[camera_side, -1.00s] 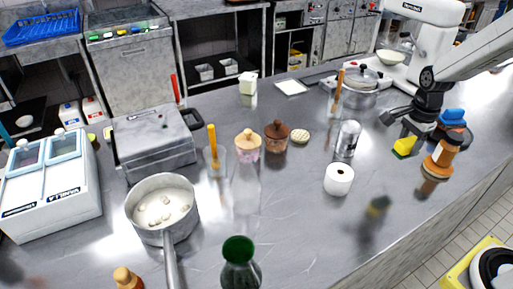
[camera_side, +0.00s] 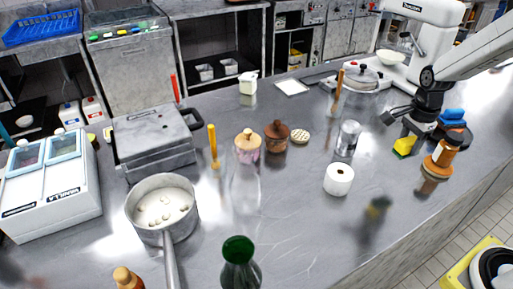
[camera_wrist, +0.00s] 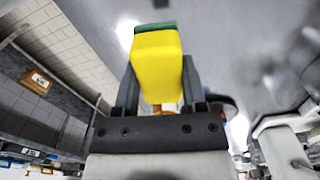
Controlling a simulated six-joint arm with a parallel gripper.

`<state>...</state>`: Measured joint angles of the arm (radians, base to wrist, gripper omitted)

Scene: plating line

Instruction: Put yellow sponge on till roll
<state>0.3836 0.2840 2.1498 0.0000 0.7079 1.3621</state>
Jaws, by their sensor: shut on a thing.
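The yellow sponge (camera_side: 404,146) with a green layer is held between the fingers of my gripper (camera_side: 410,134), at the right of the side view. In the wrist view the sponge (camera_wrist: 157,65) sits between the two dark fingers (camera_wrist: 160,95), its green side at the far end. In the side view it hangs above the counter. The white till roll (camera_side: 339,179) stands upright on the counter, to the left of and nearer the camera than my gripper. Its top is bare, with a dark core hole.
A clear glass (camera_side: 348,138) stands behind the till roll. A green-capped bottle (camera_side: 239,262) and a saucepan (camera_side: 163,207) are at the left front. Counter between sponge and roll looks clear.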

